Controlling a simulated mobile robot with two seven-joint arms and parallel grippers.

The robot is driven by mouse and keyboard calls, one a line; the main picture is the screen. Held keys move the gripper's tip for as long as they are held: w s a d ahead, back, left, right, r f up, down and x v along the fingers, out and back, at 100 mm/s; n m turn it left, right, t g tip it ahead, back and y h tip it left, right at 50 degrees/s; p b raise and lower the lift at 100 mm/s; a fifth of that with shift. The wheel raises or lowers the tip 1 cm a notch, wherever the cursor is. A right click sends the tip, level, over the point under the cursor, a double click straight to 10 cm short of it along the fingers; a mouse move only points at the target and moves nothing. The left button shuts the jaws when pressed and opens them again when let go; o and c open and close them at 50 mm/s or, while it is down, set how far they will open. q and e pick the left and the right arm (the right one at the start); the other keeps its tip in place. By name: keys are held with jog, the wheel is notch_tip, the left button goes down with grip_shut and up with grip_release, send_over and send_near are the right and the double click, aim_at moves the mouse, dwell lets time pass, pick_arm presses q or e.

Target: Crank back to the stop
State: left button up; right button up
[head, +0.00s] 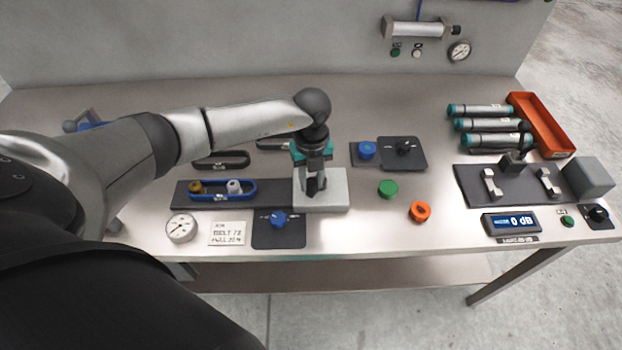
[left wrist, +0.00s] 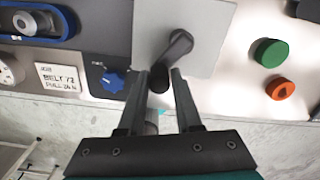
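The dark crank (left wrist: 180,45) sits on a light grey block (left wrist: 215,20), which also shows in the head view (head: 335,190). Its arm runs down-left in the left wrist view to an upright knob (left wrist: 158,80). My left gripper (left wrist: 160,82) is over the block, pointing down, with its fingers on either side of the knob. It looks open, with narrow gaps beside the knob. In the head view my left gripper (head: 316,188) hides most of the crank. My right gripper is not in view.

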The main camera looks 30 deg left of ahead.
pick_arm(q)
jog(key=o, duration=0.4)
jog(key=shift+c, duration=0.2)
notch_tip(320, 180, up, 15)
dwell(0.3)
jog(key=shift+r, duration=0.1)
